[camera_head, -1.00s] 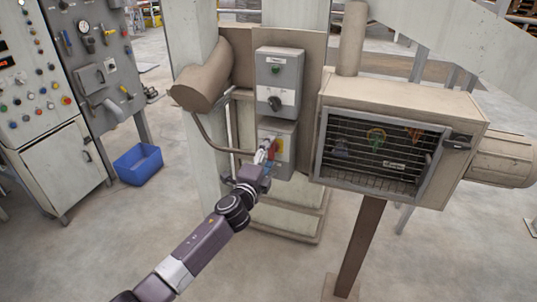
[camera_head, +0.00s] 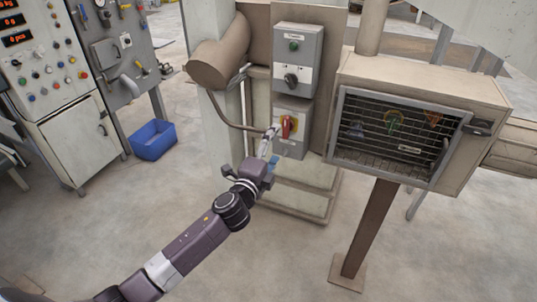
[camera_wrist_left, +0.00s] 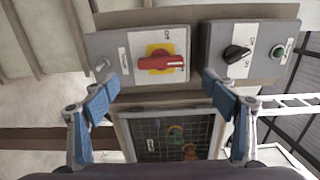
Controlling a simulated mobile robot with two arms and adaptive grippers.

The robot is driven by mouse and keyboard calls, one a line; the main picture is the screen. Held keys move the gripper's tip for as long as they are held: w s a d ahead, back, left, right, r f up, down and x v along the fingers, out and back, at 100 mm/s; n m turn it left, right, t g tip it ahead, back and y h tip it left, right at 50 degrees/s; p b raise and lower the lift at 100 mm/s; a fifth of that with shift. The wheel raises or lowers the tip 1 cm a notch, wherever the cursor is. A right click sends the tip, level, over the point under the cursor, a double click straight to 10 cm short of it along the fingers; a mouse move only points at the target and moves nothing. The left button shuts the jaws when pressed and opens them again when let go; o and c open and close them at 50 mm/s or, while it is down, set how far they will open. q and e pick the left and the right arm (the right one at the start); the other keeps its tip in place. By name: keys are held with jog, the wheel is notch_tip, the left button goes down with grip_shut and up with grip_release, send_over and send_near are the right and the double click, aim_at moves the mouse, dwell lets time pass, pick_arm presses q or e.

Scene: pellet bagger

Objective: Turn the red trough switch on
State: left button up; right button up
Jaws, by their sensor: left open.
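The red switch handle (camera_head: 287,127) sits on a yellow plate on the lower grey box (camera_head: 296,151) of the post. It stands about upright in the head view. In the left wrist view the red handle (camera_wrist_left: 160,63) lies level across its yellow plate (camera_wrist_left: 158,50), beyond the fingertips and between them in width. Small labels beside it are hard to read. My left gripper (camera_head: 268,142) is close in front of the lower box, just left of the handle in the picture. Its blue-padded fingers (camera_wrist_left: 161,95) are spread, with nothing between them. My right gripper is out of view.
An upper grey box (camera_head: 297,62) with a black knob and green button is directly above. A bent pipe (camera_head: 228,122) runs left of the switch. A caged box (camera_head: 400,135) stands close on the right. A blue bin (camera_head: 153,140) and control cabinet stand left.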

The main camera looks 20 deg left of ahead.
pick_arm(q)
jog(key=s, duration=0.5)
jog(key=shift+a, duration=0.1)
jog(key=shift+w, duration=0.1)
